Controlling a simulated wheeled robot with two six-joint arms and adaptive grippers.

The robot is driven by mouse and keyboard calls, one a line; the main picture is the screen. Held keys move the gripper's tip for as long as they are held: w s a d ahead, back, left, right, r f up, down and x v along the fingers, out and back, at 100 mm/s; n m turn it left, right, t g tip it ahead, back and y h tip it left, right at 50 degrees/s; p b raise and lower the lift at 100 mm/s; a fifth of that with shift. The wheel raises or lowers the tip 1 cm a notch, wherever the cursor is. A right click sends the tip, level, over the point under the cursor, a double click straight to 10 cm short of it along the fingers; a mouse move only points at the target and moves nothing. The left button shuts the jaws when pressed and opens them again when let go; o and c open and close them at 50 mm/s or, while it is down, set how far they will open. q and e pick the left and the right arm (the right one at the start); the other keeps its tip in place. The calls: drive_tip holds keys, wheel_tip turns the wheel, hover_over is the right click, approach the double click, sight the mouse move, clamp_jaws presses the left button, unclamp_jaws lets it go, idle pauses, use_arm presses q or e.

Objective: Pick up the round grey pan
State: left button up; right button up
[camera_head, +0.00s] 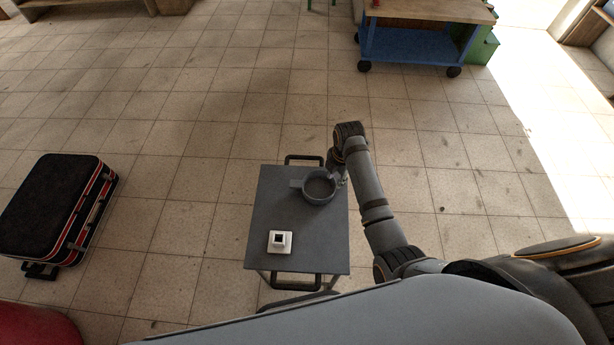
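The round grey pan (318,188) is near the far right corner of the dark grey top of a small trolley (268,212). Its short handle points left. My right arm comes in from the right, and my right gripper (341,180) is at the pan's right rim, pointing down. Its fingers are small and partly hidden by the wrist. I cannot tell whether they touch the rim or are open or shut. My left gripper is not in view.
A white square item with a dark centre (279,242) sits on the trolley's near part. A black and red suitcase (60,208) lies on the floor at left. A blue wheeled cart (415,45) stands at the back. The tiled floor between is clear.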

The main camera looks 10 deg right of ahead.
hover_over(332, 194)
drive_tip(key=f, duration=0.4)
drive_tip(key=shift+w+d+b, duration=0.2)
drive_tip(key=shift+d+b, duration=0.05)
drive_tip(key=shift+b, duration=0.1)
drive_tip(key=shift+s+a+f, duration=0.1)
drive_tip(key=shift+a+f, duration=0.1)
drive_tip(key=shift+f, duration=1.05)
wheel_tip(332, 194, down, 3)
drive_tip(key=shift+s+a+b, duration=0.15)
drive_tip(key=shift+b, duration=0.2)
drive_tip(key=shift+f, duration=0.35)
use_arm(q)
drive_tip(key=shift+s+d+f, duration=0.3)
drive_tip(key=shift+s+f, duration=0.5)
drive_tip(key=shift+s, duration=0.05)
use_arm(e)
clamp_jaws()
